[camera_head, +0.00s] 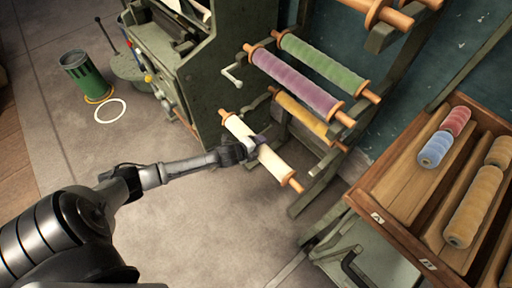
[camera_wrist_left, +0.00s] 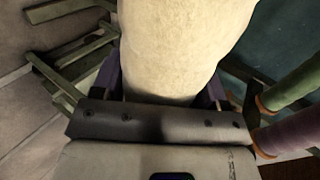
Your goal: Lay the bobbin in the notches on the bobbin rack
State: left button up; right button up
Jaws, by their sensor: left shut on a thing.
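My left gripper (camera_head: 252,148) is shut around the middle of a cream bobbin (camera_head: 274,164) with orange-brown ends. The bobbin is held tilted in the picture, its near end low and right, in front of the lower part of the bobbin rack (camera_head: 380,38). The rack is a green frame carrying purple (camera_head: 295,83), green (camera_head: 322,63) and yellow (camera_head: 300,115) bobbins. In the left wrist view the cream bobbin (camera_wrist_left: 180,45) fills the space between the fingers. I cannot tell whether it touches the rack. The notches for it are not clearly visible. My right gripper is not in view.
A wooden tray (camera_head: 380,222) with blue, red and tan rolls stands at the right. A green machine cabinet (camera_head: 205,75) stands left of the rack. A green bin (camera_head: 84,75) is at the far left. The floor (camera_head: 200,225) in front is clear.

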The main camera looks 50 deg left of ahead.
pick_arm(q)
jog(key=w+f+b, duration=0.1)
jog(key=w+b, duration=0.9)
jog(key=w, duration=0.5)
jog(key=shift+w+b, duration=0.2)
jog(key=shift+b, duration=0.1)
dwell(0.5)
jog(key=shift+p, duration=0.35)
dwell(0.4)
jog(key=shift+f, duration=0.4)
dwell(0.5)
jog(key=shift+f+b, duration=0.35)
jog(key=shift+b, duration=0.05)
jog(key=shift+f, duration=0.35)
